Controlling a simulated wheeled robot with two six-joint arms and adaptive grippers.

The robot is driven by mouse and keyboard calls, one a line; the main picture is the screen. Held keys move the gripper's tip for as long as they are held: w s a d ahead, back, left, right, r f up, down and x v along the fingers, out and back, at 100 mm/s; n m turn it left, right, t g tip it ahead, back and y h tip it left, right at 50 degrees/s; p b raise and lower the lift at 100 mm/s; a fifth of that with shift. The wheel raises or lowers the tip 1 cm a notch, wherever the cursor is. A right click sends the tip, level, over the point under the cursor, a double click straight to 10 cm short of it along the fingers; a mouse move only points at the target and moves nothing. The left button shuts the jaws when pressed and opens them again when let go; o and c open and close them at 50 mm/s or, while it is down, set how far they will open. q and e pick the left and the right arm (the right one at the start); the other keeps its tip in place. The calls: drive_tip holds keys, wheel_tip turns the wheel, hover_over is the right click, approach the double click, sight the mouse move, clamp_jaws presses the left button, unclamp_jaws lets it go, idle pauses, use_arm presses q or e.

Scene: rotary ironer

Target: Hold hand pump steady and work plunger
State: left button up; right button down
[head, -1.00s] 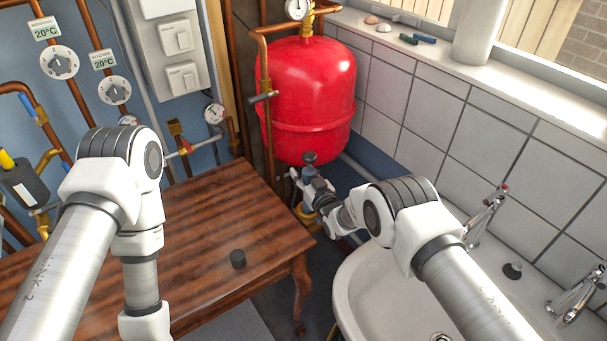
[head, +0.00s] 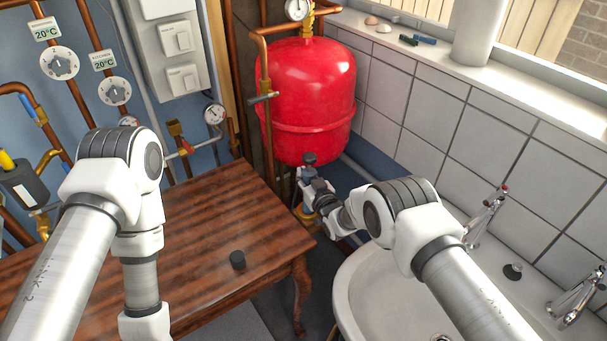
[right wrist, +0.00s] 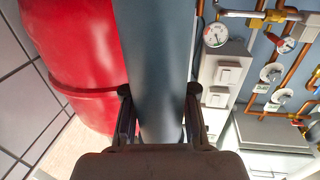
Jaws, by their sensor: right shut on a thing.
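My right gripper (head: 309,181) is low in front of the red tank, beyond the table's right corner. It is shut on a blue-grey upright cylinder with a dark knob on top, which I take to be the hand pump (head: 309,171). In the right wrist view the smooth blue-grey cylinder (right wrist: 158,70) runs up between the two dark fingers (right wrist: 158,112). The pump's lower part is hidden behind my gripper and arm, and I cannot tell plunger from body. My left arm runs down over the table, and its gripper is outside the head view.
The red tank (head: 311,95) hangs just behind the pump. A white sink (head: 365,290) is at right. Copper pipes and gauges line the left wall.

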idle(0.3)
use_arm(q)
clamp_jaws()
idle(1.1)
